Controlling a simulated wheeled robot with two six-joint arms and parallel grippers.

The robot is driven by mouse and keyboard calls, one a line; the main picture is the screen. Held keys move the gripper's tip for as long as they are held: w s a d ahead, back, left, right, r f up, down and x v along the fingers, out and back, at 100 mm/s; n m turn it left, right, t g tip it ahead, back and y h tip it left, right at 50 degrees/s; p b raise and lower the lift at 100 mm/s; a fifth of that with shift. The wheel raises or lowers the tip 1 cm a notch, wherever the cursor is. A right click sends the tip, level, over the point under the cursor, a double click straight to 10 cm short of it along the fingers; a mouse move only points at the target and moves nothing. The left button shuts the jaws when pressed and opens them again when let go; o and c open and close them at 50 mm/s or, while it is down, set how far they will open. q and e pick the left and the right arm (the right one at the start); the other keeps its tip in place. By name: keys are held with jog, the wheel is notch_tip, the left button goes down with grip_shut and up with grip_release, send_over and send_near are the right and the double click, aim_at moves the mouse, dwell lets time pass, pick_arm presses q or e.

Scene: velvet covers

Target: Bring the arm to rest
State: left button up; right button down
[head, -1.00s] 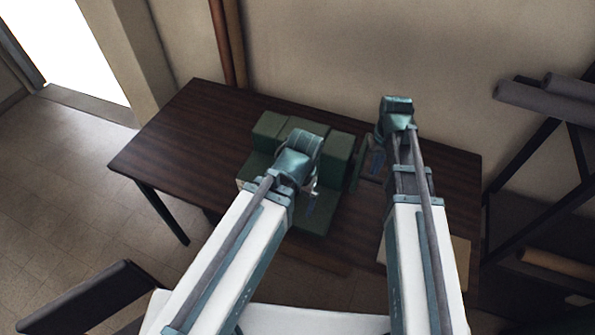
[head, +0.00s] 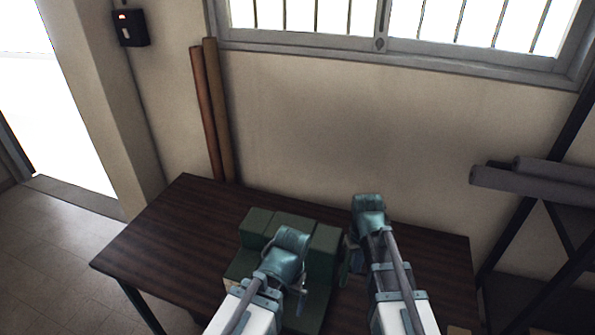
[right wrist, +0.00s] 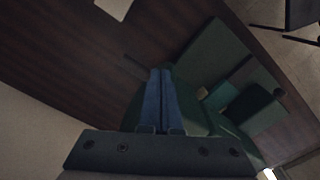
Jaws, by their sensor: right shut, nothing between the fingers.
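My right gripper (head: 346,266) hangs over the dark wooden table, just right of the green stepped block (head: 325,238). In the right wrist view its two blue fingers (right wrist: 160,85) lie together, shut and empty. The green block also shows in that view (right wrist: 212,55), beyond and to the right of the fingers. My left gripper (head: 303,296) is over the green block's middle. Its wrist and arm hide most of its jaws, so their state is unclear.
The wooden table (head: 165,240) is bare on its left side. Two long rolls (head: 207,110) lean on the wall behind it. A rack with grey rolls (head: 535,180) stands at the right. A barred window (head: 320,18) is above.

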pick_arm(q)
notch_tip(320, 180, down, 12)
jog(key=b, duration=0.9)
jog(key=shift+r, duration=0.25)
pick_arm(e)
jog(key=s+a+f+h, duration=0.1)
jog(key=s+a+f, duration=0.6)
jog(key=s+f, duration=0.4)
jog(key=shift+s+a+f+n, duration=0.2)
jog(key=shift+s+a+n, duration=0.2)
jog(key=shift+s, duration=0.05)
